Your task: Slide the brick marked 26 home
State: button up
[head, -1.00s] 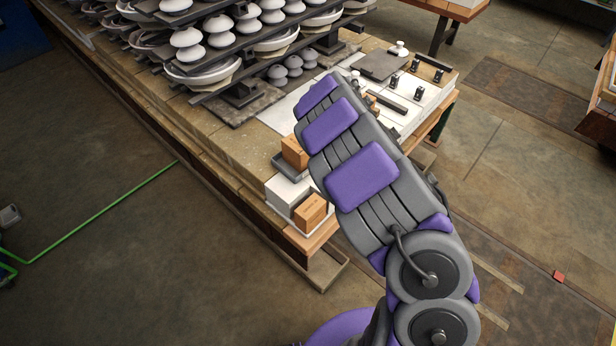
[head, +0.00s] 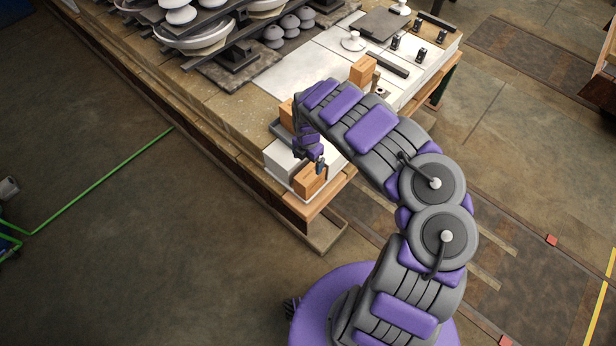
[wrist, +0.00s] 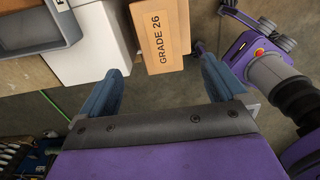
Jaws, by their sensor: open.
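The orange-tan brick labelled GRADE 26 (wrist: 160,38) is at the top middle of the wrist view. In the head view it is the brick (head: 309,181) at the near corner of the workbench, beside a white block (head: 281,158). My gripper (head: 320,166) is directly at this brick, partly overlapping it in the head view. In the wrist view my gripper (wrist: 160,63) is open, one blue finger on each side of the brick's near end. A gap shows on each side; the brick is not clamped.
The white block (wrist: 88,50) stands close left of the brick, with a grey tray (wrist: 30,35) beyond it. Another brick (head: 363,70) stands farther back on the bench. Insulator stacks (head: 205,32) fill the back left. Open floor lies in front of the bench.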

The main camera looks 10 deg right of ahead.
aim_at(311, 172)
notch_tip(311, 172, down, 12)
jog(key=b, duration=0.5)
jog(key=shift+f, duration=0.25)
jog(key=c, duration=1.4)
jog(key=shift+w+d, duration=0.4)
jog(key=shift+d, duration=0.2)
jog(key=o, duration=1.4)
jog(key=shift+o, duration=0.2)
jog(key=shift+r, duration=0.15)
notch_tip(311, 172, up, 17)
jog(key=p, duration=0.6)
jog(key=shift+p, duration=0.35)
